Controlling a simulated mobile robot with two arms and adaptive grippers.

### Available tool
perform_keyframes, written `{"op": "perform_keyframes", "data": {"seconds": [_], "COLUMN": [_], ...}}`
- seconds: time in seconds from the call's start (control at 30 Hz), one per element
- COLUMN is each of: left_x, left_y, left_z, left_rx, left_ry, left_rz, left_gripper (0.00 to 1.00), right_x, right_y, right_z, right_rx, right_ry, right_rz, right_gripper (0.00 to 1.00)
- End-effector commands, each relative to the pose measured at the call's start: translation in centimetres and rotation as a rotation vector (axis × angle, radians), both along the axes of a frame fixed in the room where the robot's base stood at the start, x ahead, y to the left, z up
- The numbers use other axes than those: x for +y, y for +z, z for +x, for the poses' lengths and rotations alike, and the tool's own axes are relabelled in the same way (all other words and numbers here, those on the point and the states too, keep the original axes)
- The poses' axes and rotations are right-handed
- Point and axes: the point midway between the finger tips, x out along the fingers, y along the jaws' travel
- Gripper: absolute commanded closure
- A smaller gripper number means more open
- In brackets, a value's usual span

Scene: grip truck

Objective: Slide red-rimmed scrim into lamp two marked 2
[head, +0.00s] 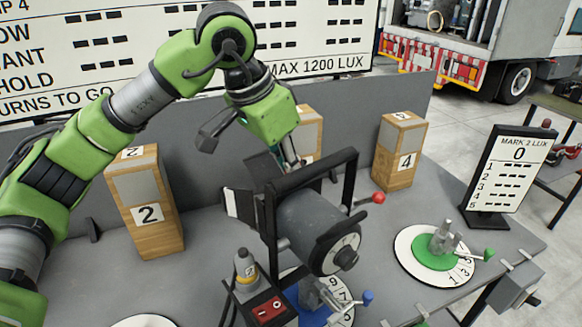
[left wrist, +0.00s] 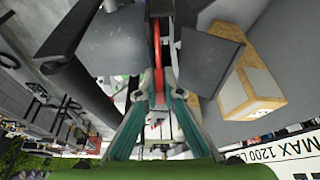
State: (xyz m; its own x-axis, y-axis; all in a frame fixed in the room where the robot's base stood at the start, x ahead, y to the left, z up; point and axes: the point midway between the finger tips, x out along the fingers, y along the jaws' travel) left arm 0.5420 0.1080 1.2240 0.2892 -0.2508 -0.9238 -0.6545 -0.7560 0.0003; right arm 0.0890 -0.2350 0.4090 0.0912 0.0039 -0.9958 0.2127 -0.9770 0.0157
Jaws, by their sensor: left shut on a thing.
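My left gripper (head: 290,163) reaches down behind the middle lamp (head: 312,222), a grey drum in a black yoke. In the left wrist view, the gripper (left wrist: 160,88) is shut on the red-rimmed scrim (left wrist: 157,40), which shows nearly edge-on as a thin red strip. The strip lies between the grey lamp body (left wrist: 112,40) and a dark flap (left wrist: 206,55). I cannot tell how deep it sits. In the head view the scrim is hidden by the lamp and gripper. No 2 is readable on this lamp. My right gripper is not in view.
A wooden block marked 2 (head: 147,215) stands left and one marked 4 (head: 400,152) right. A red-knobbed lever (head: 377,198) juts beside the lamp. A switch box (head: 268,309) stands in front. A green-centred dial (head: 437,250) and scoreboard (head: 503,172) are at right.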

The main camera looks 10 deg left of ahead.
Motion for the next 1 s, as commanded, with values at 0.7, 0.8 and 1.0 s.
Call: {"op": "perform_keyframes", "data": {"seconds": [0.7, 0.8, 1.0], "left_x": [0.01, 0.0, -0.01], "left_y": [-0.92, -0.74, -0.75], "left_z": [0.0, 0.0, -0.01], "left_rx": [0.0, 0.0, 0.0], "left_ry": [0.0, 0.0, 0.0], "left_rz": [0.0, 0.0, 0.0], "left_gripper": [1.0, 0.73, 0.73], "right_x": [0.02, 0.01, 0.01], "right_y": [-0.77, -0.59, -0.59], "right_z": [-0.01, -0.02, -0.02], "right_rx": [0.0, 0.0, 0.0], "right_ry": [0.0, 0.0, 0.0], "right_rz": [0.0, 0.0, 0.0], "right_gripper": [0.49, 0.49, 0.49]}}
